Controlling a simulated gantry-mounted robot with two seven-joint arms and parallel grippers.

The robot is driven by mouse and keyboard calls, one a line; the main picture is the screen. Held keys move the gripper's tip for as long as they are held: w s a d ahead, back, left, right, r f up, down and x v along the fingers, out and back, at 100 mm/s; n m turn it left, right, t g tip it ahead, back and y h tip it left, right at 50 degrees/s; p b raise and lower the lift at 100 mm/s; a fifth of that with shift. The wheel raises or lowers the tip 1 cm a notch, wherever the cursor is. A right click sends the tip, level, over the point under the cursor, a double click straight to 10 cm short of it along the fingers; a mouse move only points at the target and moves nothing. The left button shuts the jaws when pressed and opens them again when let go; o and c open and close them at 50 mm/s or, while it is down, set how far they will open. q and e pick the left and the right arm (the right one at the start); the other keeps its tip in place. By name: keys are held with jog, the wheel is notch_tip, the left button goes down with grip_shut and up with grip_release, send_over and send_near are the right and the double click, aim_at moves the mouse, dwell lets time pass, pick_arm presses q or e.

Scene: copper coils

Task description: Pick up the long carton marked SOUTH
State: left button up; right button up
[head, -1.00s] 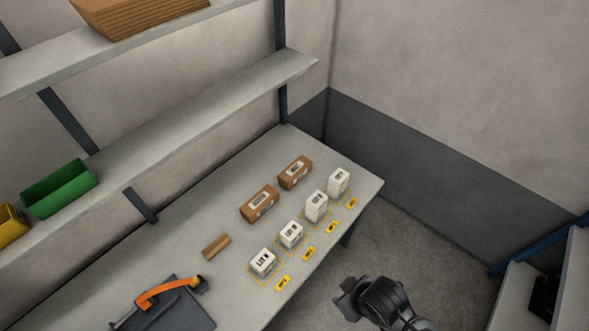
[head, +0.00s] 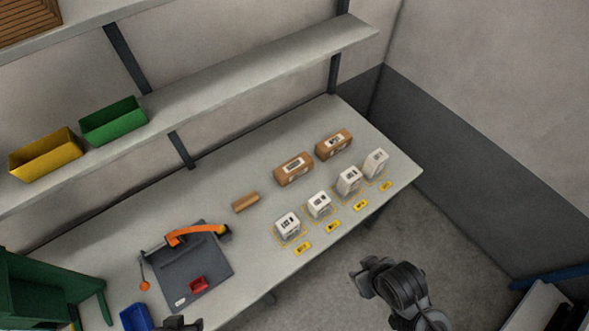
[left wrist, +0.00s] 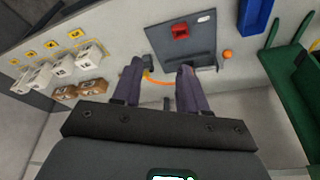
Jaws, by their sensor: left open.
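Two long brown cartons with white labels lie on the grey table behind the white boxes, a nearer one (head: 293,170) and a farther one (head: 334,144). Their lettering is too small to read, so I cannot tell which is marked SOUTH. The left wrist view also shows the brown cartons (left wrist: 91,87) at the left. My left gripper (left wrist: 158,72) is open and empty, its fingers apart above the table area by the dark mat, well away from the cartons. My right gripper (head: 368,277) is dark and lies in front of the table edge; its jaws are unclear.
Several white boxes (head: 320,205) stand in a row with yellow tags along the front edge. A small brown block (head: 245,202) lies left of the cartons. A dark mat (head: 205,265) holds an orange-handled tool (head: 190,234) and red tray (head: 197,285). A shelf (head: 240,90) overhangs the back.

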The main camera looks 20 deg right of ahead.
dwell(0.4)
pick_arm(q)
jog(key=o, duration=1.1)
